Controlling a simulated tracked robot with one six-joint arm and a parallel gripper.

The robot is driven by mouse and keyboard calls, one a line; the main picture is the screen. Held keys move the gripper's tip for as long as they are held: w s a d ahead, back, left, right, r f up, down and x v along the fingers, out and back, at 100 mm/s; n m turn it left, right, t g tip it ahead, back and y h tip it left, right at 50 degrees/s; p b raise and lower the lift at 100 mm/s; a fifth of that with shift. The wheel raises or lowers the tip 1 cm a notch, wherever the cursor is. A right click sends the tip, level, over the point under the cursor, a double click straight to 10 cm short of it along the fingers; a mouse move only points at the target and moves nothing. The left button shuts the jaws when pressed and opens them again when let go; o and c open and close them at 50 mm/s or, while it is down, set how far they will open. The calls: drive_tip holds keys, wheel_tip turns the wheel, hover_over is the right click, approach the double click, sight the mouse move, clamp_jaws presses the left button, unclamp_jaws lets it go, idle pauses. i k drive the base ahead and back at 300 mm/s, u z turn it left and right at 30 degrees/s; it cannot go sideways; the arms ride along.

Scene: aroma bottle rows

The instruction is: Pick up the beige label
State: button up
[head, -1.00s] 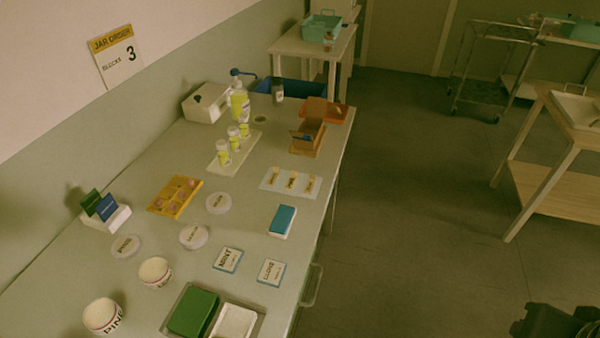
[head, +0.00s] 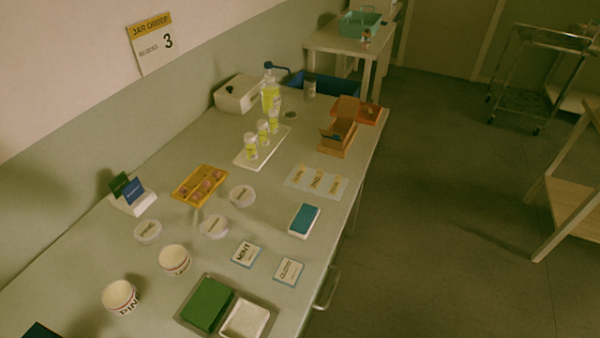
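Several small beige labels with dark print, the middle one (head: 317,180) among them, lie in a row on a pale backing sheet (head: 296,185). The sheet lies flat near the right edge of the table, below the wooden box in the picture. The print is too small to read surely. My gripper is not in view.
The pale table (head: 340,222) also holds a blue-topped block (head: 304,219), MINT card (head: 246,254), second card (head: 289,270), yellow tray (head: 184,190), bottles on a white board (head: 243,160), wooden box (head: 345,141), jars (head: 174,260) and a grey tray (head: 224,330).

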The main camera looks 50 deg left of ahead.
sight(301, 171)
drive_tip(key=i, duration=2.3)
drive_tip(key=u, duration=3.1)
